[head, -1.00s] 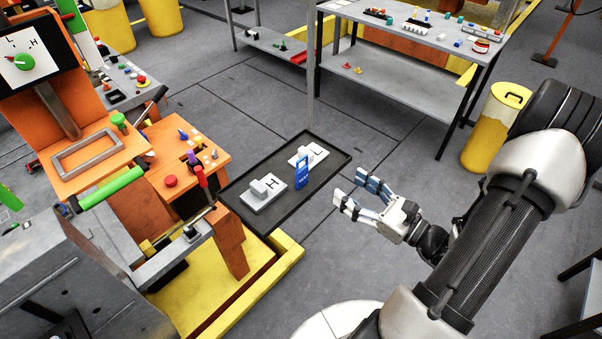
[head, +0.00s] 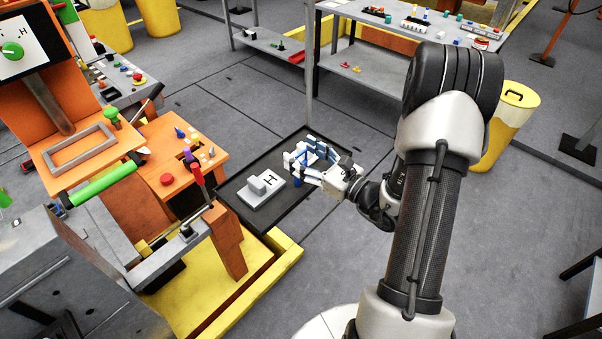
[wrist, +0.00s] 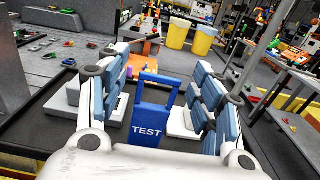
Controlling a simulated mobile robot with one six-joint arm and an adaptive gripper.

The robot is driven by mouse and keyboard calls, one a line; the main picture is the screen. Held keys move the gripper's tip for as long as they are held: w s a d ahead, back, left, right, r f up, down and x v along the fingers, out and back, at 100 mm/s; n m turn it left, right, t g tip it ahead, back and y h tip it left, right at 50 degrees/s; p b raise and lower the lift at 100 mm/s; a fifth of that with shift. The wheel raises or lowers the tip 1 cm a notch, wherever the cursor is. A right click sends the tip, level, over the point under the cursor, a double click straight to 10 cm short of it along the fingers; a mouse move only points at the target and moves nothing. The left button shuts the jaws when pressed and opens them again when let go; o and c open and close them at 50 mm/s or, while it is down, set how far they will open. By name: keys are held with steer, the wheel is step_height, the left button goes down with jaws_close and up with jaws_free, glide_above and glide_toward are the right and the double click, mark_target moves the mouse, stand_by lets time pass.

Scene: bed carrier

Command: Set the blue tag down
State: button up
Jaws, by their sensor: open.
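The blue tag (wrist: 148,115), marked TEST, stands upright on the dark tray (head: 285,222), with a loop-shaped top. In the wrist view it is between the two fingers of my gripper (wrist: 158,98), with gaps on both sides. My gripper (head: 309,163) is open and at the tray's right side in the head view, where its fingers mostly hide the tag. A grey block marked H (head: 263,188) sits on the tray to the left. The second block, marked L before, is largely behind my fingers; a pale part of it shows in the wrist view (wrist: 184,124).
An orange console (head: 185,150) with knobs and a red lever stands left of the tray. A yellow frame (head: 262,272) runs below it. A table with small parts (head: 400,30) is at the back, and a yellow bin (head: 508,125) is at the right.

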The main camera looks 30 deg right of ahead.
steer(key=shift+w+a, duration=0.2)
steer(key=shift+w, duration=0.25)
steer(key=shift+c, duration=0.6)
steer(key=c, duration=1.1)
steer(key=shift+o, duration=0.2)
steer(key=shift+r, duration=0.1)
